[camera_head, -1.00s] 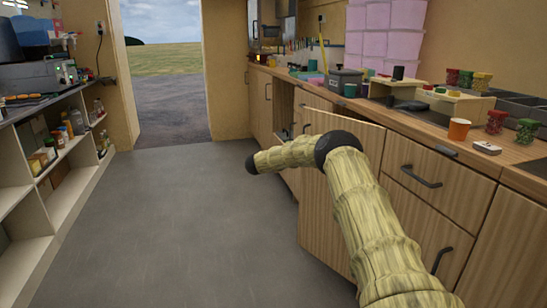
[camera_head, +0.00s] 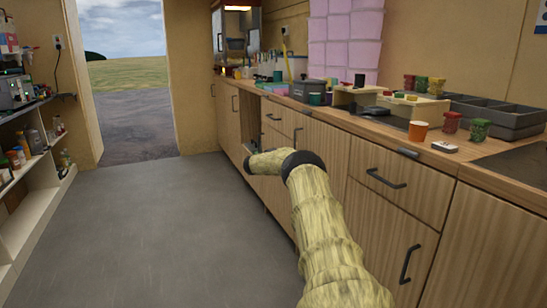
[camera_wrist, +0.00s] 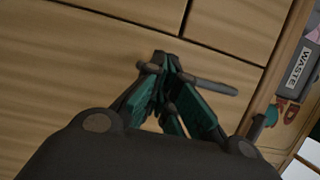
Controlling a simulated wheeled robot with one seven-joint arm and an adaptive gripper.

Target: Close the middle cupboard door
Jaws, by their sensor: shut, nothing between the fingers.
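The middle cupboard door (camera_head: 326,150) is the wooden panel right of centre under the counter in the head view. It looks flush or nearly flush with the cupboard front; my arm covers its lower part, so a small gap cannot be ruled out. In the wrist view my gripper (camera_wrist: 165,66) is shut and empty. Its fingers are in front of a wooden front (camera_wrist: 70,80), overlapping a dark bar handle (camera_wrist: 215,86). Whether they touch the wood cannot be told.
The counter (camera_head: 345,120) runs along the right with an orange cup (camera_head: 418,132), jars and dark trays. A grey WASTE container (camera_wrist: 298,66) shows in the wrist view. Open shelves (camera_head: 40,190) stand left. The grey floor (camera_head: 150,235) between is clear.

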